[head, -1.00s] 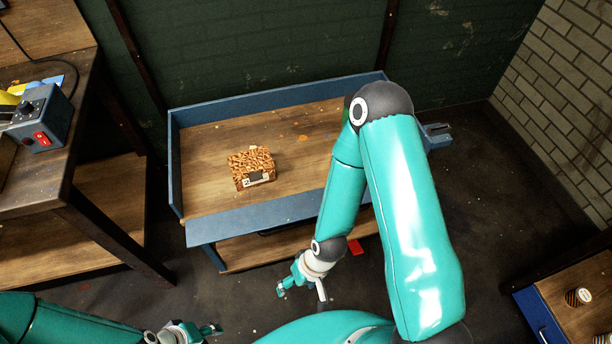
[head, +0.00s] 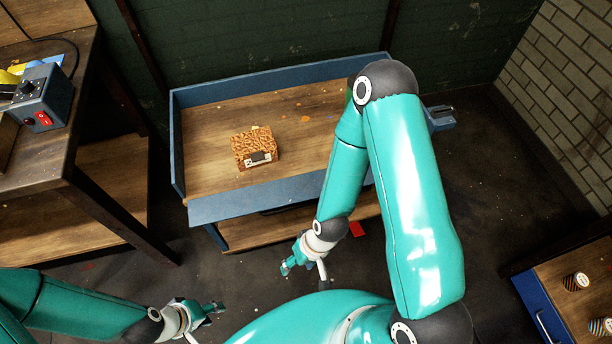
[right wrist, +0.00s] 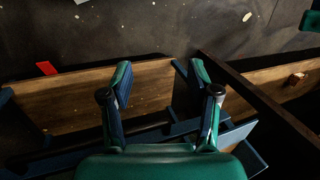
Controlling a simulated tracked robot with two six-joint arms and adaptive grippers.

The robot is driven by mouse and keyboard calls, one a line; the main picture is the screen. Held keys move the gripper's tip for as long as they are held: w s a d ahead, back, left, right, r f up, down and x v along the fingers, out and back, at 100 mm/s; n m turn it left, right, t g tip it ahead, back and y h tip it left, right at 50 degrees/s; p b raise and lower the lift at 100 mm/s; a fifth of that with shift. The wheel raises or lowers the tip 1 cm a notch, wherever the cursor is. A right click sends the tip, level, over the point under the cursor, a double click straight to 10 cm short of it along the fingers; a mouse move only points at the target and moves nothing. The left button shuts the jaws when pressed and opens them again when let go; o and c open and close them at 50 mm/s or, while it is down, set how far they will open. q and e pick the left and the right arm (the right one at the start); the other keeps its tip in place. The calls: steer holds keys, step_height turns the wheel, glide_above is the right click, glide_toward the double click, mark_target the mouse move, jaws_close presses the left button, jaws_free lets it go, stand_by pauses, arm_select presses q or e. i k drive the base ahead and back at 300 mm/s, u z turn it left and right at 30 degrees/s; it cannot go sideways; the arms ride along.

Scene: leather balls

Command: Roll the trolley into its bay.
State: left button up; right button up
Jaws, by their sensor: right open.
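The trolley (head: 300,190) is a blue-edged wooden deck with a lower shelf, standing against the green wall in the head view. A brown patterned box (head: 255,148) sits on its deck. My right gripper (head: 298,264) is in front of the trolley's front side, low near the floor. In the right wrist view its two fingers (right wrist: 158,80) are spread apart, with the wooden shelf and a dark bar (right wrist: 150,137) beyond them; I see nothing gripped. My left gripper (head: 212,308) is at the lower left, apart from the trolley; its finger opening is too small to judge. I cannot make out a marked bay.
A wooden bench with a grey control box (head: 42,97) and red switch stands at left. A blue-sided table (head: 545,318) with striped cups stands at lower right. A red patch (head: 357,229) lies near the trolley. The dark floor right of the trolley is clear.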

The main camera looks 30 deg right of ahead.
mark_target(302, 106)
steer(key=u, duration=0.3)
steer(key=i, duration=0.2)
steer(key=z, duration=2.7)
steer(key=k, duration=1.3)
steer(key=u, duration=1.15)
steer(key=i, duration=1)
steer(key=u, duration=0.1)
